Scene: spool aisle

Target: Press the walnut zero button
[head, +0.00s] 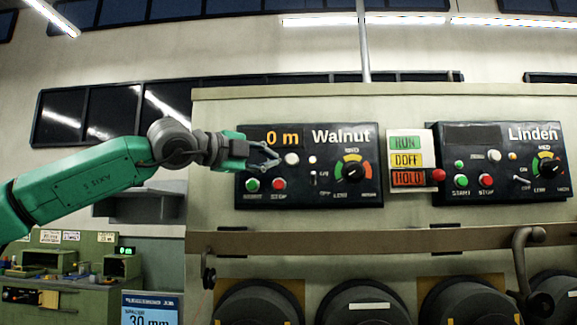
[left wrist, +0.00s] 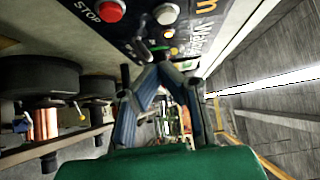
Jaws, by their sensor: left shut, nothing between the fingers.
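The Walnut panel (head: 330,195) is a black plate on the machine front, with a display (head: 278,137) reading "0 m". A round white button (head: 291,158) sits below the display; its label is not legible. My left gripper (head: 277,157) is shut and empty in front of the panel, its tips just left of the white button. In the left wrist view, the shut fingertips (left wrist: 161,58) are below the white button (left wrist: 166,13) in the picture. I cannot tell whether they touch the panel. My right gripper is not in view.
The Walnut panel also has a green start button (head: 252,185), a red stop button (head: 279,184), a toggle switch and a dial (head: 352,170). A RUN/DOFF/HOLD sign (head: 407,160) and the Linden panel (head: 500,190) are to the right. A rail (head: 370,241) and dark spools (head: 360,302) are below.

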